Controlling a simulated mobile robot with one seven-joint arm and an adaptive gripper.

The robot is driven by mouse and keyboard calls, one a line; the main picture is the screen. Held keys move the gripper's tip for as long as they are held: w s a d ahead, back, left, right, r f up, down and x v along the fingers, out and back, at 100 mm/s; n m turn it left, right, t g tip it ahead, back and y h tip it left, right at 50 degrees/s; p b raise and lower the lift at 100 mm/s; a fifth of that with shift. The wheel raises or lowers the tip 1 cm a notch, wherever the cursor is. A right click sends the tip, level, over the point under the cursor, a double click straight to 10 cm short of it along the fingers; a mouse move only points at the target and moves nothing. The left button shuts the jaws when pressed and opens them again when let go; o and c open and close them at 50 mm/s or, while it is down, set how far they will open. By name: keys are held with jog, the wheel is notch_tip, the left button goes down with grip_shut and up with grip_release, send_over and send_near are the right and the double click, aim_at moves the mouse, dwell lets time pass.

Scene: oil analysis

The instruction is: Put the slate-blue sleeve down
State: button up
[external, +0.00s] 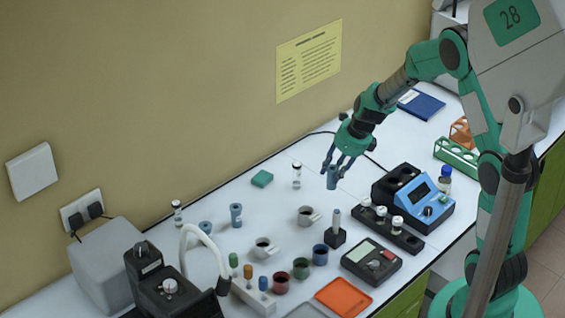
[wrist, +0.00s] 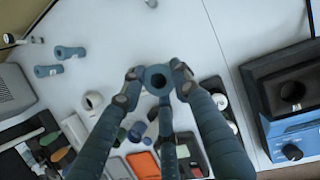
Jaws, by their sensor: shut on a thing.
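My gripper (external: 336,165) is shut on a slate-blue sleeve (external: 332,181), holding it roughly upright over the white bench. In the wrist view the sleeve's round open end (wrist: 157,71) shows between the fingertips of my gripper (wrist: 157,86). Whether its lower end touches the bench is hard to tell. Two similar slate-blue sleeves are on the bench to the left: one stands upright (external: 236,215), and the other (external: 206,228) is farther left. They also show in the wrist view, one (wrist: 68,52) above the other (wrist: 47,71).
A blue device with dark wells (external: 413,200) stands to the right, with a black vial rack (external: 390,231) before it. A capped vial (external: 297,175) and a grey cup (external: 306,217) are near the sleeve. Bare bench lies between the teal block (external: 262,178) and the cups.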

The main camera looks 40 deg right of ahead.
jog(key=a+n+y+b, duration=0.1)
jog(key=a+n, duration=0.3)
jog(key=a, duration=1.1)
jog(key=shift+n+g, duration=0.3)
jog(key=shift+g, duration=0.1)
notch_tip(320, 180, down, 5)
jog(key=shift+d, duration=0.15)
jog(key=w+f+b, duration=0.1)
jog(key=w, duration=1.5)
jog(key=shift+f, duration=0.25)
jog(key=shift+f, duration=0.1)
jog(key=shift+f+b, duration=0.65)
jog(key=shift+f, duration=1.05)
